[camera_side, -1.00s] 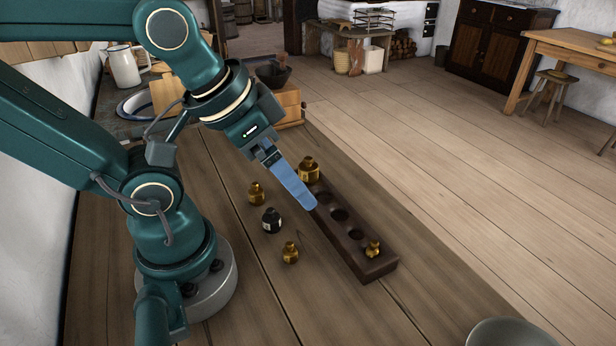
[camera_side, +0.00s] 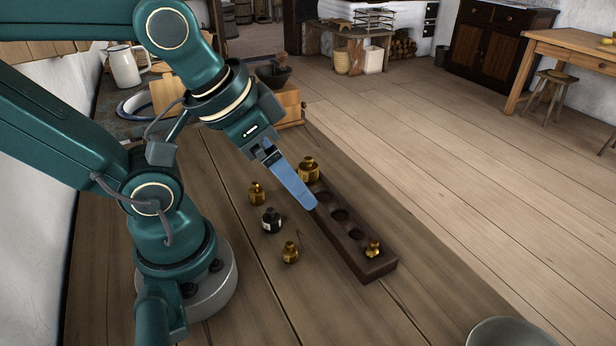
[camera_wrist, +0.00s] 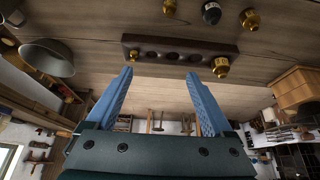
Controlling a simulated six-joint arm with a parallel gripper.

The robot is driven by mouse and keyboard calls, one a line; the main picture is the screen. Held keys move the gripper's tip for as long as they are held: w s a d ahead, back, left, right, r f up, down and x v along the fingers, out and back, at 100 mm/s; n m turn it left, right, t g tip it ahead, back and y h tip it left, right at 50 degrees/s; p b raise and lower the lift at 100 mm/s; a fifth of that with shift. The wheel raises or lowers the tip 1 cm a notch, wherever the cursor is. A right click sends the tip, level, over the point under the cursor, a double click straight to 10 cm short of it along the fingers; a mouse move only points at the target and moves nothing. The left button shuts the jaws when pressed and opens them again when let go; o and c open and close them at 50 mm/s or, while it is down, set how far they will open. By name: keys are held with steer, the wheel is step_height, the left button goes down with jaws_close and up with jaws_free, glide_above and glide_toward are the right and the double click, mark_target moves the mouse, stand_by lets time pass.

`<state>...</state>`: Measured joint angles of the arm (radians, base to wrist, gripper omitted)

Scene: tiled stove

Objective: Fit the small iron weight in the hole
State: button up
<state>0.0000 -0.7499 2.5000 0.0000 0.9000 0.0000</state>
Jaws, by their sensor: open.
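The small iron weight (camera_side: 271,220) is black with a pale label and stands upright on the table, left of the block. It also shows at the top of the wrist view (camera_wrist: 211,13). The dark wooden block (camera_side: 350,257) has a row of round holes. A brass weight (camera_side: 373,249) sits at its near end and a larger brass weight (camera_side: 308,169) at its far end. Empty holes (camera_side: 339,215) lie between them. My gripper (camera_side: 309,203) is above the block, apart from the iron weight. In the wrist view its blue fingers (camera_wrist: 160,75) are spread with nothing between them.
Two loose brass weights stand near the iron one, one behind it (camera_side: 256,193) and one in front (camera_side: 290,252). A grey bowl (camera_side: 510,332) is at the near right. A wooden box (camera_side: 291,108) and a white jug (camera_side: 124,66) stand at the back. The table's near middle is clear.

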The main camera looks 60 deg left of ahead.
steer(key=shift+c, duration=0.7)
steer(key=n+g, duration=0.3)
steer(key=g, duration=0.2)
glide_above(271, 209)
steer(key=f, duration=0.9)
steer(key=shift+w+d, duration=0.2)
steer(key=shift+d, duration=0.1)
steer(key=shift+s+a+f+n+g, duration=0.25)
steer(key=shift+s+f+n+g, duration=0.05)
steer(key=shift+f, duration=2.45)
